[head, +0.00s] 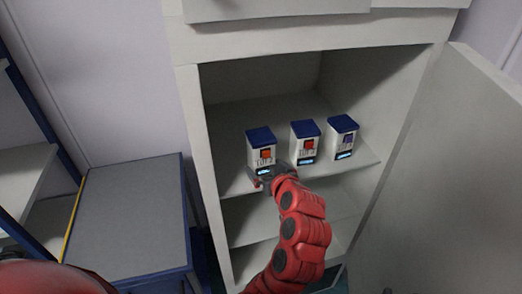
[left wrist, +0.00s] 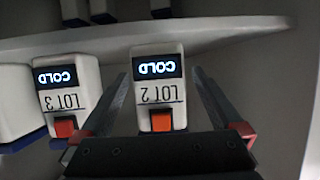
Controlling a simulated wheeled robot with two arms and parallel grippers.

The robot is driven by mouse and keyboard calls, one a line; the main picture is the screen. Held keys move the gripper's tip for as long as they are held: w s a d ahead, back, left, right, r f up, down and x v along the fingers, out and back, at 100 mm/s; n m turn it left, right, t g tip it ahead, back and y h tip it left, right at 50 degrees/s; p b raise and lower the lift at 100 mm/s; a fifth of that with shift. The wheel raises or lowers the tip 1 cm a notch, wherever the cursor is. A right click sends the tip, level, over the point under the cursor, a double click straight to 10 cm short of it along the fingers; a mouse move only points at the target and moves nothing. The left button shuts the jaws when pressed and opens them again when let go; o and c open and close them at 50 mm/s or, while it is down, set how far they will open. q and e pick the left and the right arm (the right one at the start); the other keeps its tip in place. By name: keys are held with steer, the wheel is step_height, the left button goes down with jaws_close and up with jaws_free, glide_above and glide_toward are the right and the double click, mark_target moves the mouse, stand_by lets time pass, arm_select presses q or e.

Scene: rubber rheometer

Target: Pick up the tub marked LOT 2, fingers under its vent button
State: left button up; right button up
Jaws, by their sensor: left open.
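The LOT 2 tub (head: 260,148) is white with a dark blue lid and an orange vent button. It stands upright on the cabinet shelf, leftmost of three tubs in the head view. In the left wrist view, which is upside down, the LOT 2 tub (left wrist: 172,92) shows its label, a lit COLD display and the button. My left gripper (head: 268,176) is open in front of it, its fingers spread to either side of the tub. Whether they touch it cannot be told. The gripper partly hides the tub's lower front in the head view. My right gripper is not in view.
The LOT 3 tub (left wrist: 68,88), with a red button, stands close beside LOT 2; it is the middle tub (head: 305,142) in the head view. The cabinet door (head: 455,170) stands open at right. A grey-topped table (head: 125,215) is at left.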

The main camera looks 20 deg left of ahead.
mark_target(265, 165)
arm_select(q)
steer(key=p+x, duration=0.2)
steer(key=x, duration=0.2)
steer(key=shift+w+r, duration=0.1)
steer(key=shift+w+f, duration=0.15)
steer(key=shift+f, duration=0.05)
steer(key=c, duration=1.5)
steer(key=shift+o, duration=0.2)
steer(key=shift+r, duration=0.1)
